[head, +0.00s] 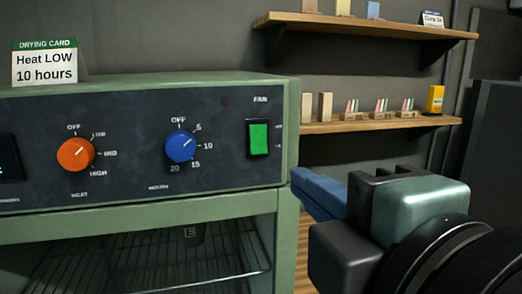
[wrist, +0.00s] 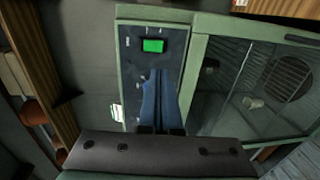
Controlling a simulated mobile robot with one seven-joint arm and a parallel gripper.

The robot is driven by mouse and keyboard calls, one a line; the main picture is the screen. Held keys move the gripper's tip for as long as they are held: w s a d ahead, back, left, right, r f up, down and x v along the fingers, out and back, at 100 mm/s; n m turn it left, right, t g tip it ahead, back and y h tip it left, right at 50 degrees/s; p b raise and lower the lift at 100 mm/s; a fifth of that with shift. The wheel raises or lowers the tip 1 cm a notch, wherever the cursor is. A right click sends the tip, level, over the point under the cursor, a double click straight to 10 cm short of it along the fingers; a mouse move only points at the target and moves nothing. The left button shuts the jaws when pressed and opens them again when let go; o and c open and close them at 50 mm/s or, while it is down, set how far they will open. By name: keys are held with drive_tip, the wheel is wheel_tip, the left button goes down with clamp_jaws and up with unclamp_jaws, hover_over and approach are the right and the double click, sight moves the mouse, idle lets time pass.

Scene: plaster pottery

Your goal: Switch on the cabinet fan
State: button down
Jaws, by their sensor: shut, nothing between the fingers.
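The green fan switch (head: 258,139) sits in a black frame under the word FAN, at the right end of the dark control panel (head: 222,150) on the green cabinet (head: 292,128). It looks bright green; I cannot tell which way the rocker is tipped. My gripper (head: 300,178) is right of the cabinet's front edge, lower than the switch in the head view, with its blue fingers together and empty. In the wrist view the switch (wrist: 153,45) lies just beyond the shut fingertips (wrist: 158,72), with a visible gap in the picture.
An orange heat knob (head: 75,155) points towards LOW. A blue knob (head: 180,146) points up and right, near 5. A drying card (head: 45,63) reading "Heat LOW 10 hours" stands on top. Wooden shelves (head: 375,125) hang behind, right of the cabinet.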

sight(260, 152)
drive_tip(key=p+x, duration=1.2)
drive_tip(key=x, duration=0.1)
drive_tip(key=shift+w+a+p, duration=0.15)
drive_tip(key=shift+w+p, duration=0.15)
drive_tip(key=shift+p, duration=0.1)
drive_tip(key=shift+w, duration=0.1)
drive_tip(key=shift+f, duration=0.2)
